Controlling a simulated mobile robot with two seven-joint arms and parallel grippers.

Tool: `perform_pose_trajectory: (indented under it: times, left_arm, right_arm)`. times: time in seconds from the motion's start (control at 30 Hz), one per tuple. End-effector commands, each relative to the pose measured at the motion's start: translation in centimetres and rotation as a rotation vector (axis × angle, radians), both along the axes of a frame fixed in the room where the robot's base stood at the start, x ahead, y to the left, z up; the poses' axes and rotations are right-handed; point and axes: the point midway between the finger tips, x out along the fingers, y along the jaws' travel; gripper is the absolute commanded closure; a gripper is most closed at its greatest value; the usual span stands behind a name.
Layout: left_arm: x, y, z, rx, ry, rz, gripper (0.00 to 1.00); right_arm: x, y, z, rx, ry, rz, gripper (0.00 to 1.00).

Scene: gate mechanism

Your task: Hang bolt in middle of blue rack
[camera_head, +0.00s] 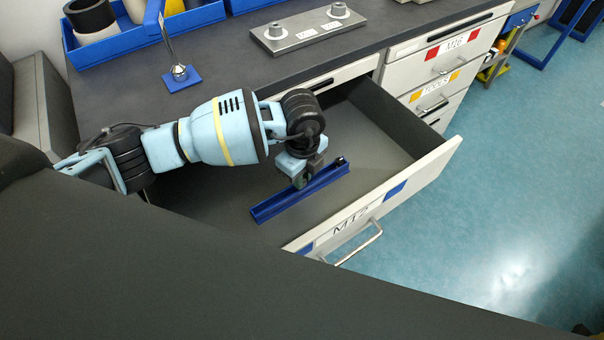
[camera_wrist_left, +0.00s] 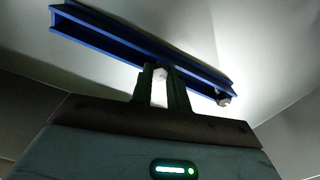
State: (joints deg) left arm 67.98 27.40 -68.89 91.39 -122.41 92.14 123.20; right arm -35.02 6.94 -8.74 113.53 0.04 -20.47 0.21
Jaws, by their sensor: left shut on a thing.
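The blue rack (camera_head: 275,207) is a long, narrow rail lying in the open drawer. It crosses the wrist view (camera_wrist_left: 110,38) diagonally. My left gripper (camera_head: 303,182) is over the middle of the rack, pointing down. In the left wrist view its fingers (camera_wrist_left: 163,85) are shut on a bolt (camera_wrist_left: 160,74), whose pale hexagonal end shows between them at the rack's near edge. I cannot tell whether this bolt rests in the rack. Another bolt (camera_wrist_left: 223,99) sits at one end of the rack, the right end in the head view (camera_head: 341,161).
The drawer (camera_head: 398,188), labelled M12, is pulled out; its walls surround the rack. The grey counter (camera_head: 240,60) above holds a metal block with two knobs (camera_head: 308,30), a small blue stand (camera_head: 182,78) and blue bins (camera_head: 105,45). Open floor (camera_head: 500,200) lies right.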

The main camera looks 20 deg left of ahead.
Motion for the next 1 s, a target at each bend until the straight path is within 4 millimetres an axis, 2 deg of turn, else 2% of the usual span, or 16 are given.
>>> perform_pose_trajectory:
  times: [0.47,0.5,0.67,1.0]
  left_arm:
    - [0.02,-0.02,-0.13,0.000,-0.001,0.000,1.00]
    - [0.02,-0.02,-0.14,0.000,-0.001,0.000,0.81]
    - [0.01,-0.02,-0.14,0.000,-0.001,0.000,0.60]
    - [0.03,-0.01,0.10,0.001,-0.001,0.000,0.58]
  right_arm:
    - [0.31,0.25,0.40,0.008,-0.008,-0.008,0.64]
    - [0.31,0.28,0.39,0.008,-0.008,-0.009,0.64]
    - [0.29,0.29,0.38,0.009,-0.008,-0.010,0.64]
    - [0.36,0.19,0.51,0.005,-0.010,-0.007,0.64]
